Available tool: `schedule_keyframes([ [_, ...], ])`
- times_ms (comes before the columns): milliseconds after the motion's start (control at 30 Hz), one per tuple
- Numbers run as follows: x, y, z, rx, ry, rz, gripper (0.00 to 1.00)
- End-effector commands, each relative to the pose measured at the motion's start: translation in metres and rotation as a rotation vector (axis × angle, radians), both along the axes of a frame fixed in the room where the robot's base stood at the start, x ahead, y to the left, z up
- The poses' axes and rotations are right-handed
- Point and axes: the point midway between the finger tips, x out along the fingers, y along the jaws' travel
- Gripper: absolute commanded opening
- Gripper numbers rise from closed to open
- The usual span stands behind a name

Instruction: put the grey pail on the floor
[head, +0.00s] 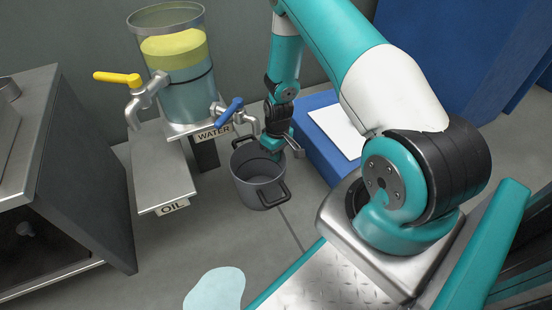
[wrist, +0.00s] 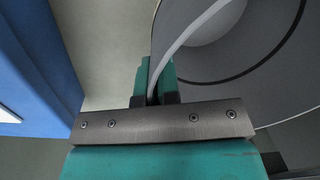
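The grey pail (head: 256,183) is upright in the head view, in front of the WATER sign (head: 213,134) and below the blue-handled tap. Its two side handles show. My gripper (head: 283,146) is at the pail's far right rim, pointing down. In the wrist view the gripper's teal fingers (wrist: 154,82) sit on both sides of the pail's pale rim (wrist: 186,36) and look closed on it. The pail's dark inside fills the right of that view. Whether the pail's base touches the floor (head: 233,236) is hard to tell.
A tank (head: 190,98) with a yellow layer over blue liquid stands at the back, with yellow and blue tap handles. An OIL stand (head: 163,175) is left of the pail. A blue box (head: 322,150) is to the right. A pale blue puddle (head: 214,289) lies in front.

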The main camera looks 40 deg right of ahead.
Motion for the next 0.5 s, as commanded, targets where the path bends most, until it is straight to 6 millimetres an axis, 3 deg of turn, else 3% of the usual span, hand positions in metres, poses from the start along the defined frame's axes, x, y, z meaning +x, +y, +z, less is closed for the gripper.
schedule_keyframes([
  [300, 0.0002, 0.0001, -0.0015, 0.000, -0.001, 0.000, 0.00],
  [433, 0.0001, 0.0001, -0.0010, 0.000, -0.001, 0.000, 0.28],
  [500, 0.0001, 0.0001, -0.0010, 0.000, -0.001, 0.000, 0.28],
])
